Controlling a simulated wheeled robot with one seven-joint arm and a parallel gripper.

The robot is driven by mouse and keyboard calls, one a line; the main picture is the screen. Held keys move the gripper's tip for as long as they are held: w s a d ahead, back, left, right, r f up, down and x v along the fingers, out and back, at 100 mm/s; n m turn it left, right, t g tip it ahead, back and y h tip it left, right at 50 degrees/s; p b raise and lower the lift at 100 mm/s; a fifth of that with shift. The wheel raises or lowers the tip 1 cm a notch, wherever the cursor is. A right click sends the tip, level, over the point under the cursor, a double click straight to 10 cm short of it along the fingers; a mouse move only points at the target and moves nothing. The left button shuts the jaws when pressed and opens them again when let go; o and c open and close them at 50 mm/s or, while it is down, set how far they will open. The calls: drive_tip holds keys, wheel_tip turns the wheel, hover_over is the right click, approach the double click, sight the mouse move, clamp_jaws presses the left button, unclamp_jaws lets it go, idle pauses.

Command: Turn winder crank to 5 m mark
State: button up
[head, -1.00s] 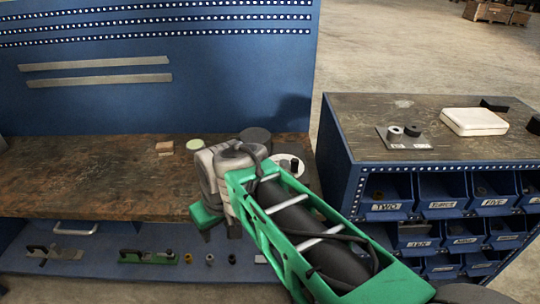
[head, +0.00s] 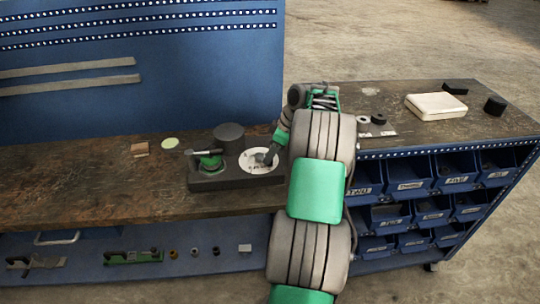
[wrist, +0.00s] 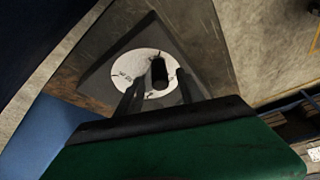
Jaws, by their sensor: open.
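The winder has a dark base (head: 232,183) near the front right of the wooden bench. A white marked dial (head: 248,163) lies flat on its right part, and shows in the wrist view too (wrist: 128,74). A black upright crank knob (wrist: 159,73) stands over the dial. My gripper (head: 268,157) is at the dial, coming in from the right. In the wrist view its two fingers (wrist: 158,82) are open, one on each side of the knob, with no clear contact. The dial's marks are too small to read, and the fingers cover part of it.
A green device with a grey lever (head: 209,160) sits on the base's left part. A dark cylinder (head: 229,136) stands behind. A pale green disc (head: 170,143) and small wood block (head: 140,149) lie left. Blue labelled bins (head: 409,176) stand right. The bench's left is clear.

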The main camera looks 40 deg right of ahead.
drive_tip(key=shift+x, duration=0.85)
drive_tip(key=shift+c, duration=0.3)
drive_tip(key=shift+r, duration=0.1)
clamp_jaws()
idle(0.4)
